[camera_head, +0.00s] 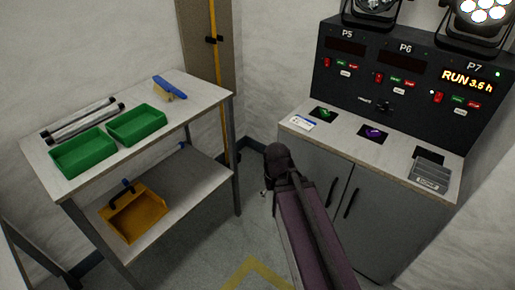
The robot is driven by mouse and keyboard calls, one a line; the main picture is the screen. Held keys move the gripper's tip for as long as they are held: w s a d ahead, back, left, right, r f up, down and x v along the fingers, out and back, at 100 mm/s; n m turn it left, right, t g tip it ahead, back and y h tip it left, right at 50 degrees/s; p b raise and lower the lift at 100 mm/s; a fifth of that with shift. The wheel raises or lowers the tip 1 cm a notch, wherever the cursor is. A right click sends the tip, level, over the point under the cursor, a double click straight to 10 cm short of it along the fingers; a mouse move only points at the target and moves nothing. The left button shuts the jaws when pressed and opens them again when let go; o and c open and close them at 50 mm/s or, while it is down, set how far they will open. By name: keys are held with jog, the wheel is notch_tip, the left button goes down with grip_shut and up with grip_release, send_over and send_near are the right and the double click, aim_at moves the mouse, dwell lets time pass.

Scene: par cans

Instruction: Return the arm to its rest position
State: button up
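My arm rises from the bottom edge in the camera_head view, with a purple link and a dark rounded joint at its top. It stands in front of the grey cabinet, over the floor between the cabinet and the shelf table. My gripper itself does not show, so what it holds cannot be seen.
The shelf table (192,113) at left bears two green bins (84,152) and tubes; a yellow bin (136,215) sits below. At right, the grey cabinet (375,205) carries the control panel (335,75), its P7 display (467,81) reading "RUN 3.5 h". Floor shows between them.

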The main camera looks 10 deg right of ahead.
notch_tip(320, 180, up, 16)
jog(key=p, duration=1.5)
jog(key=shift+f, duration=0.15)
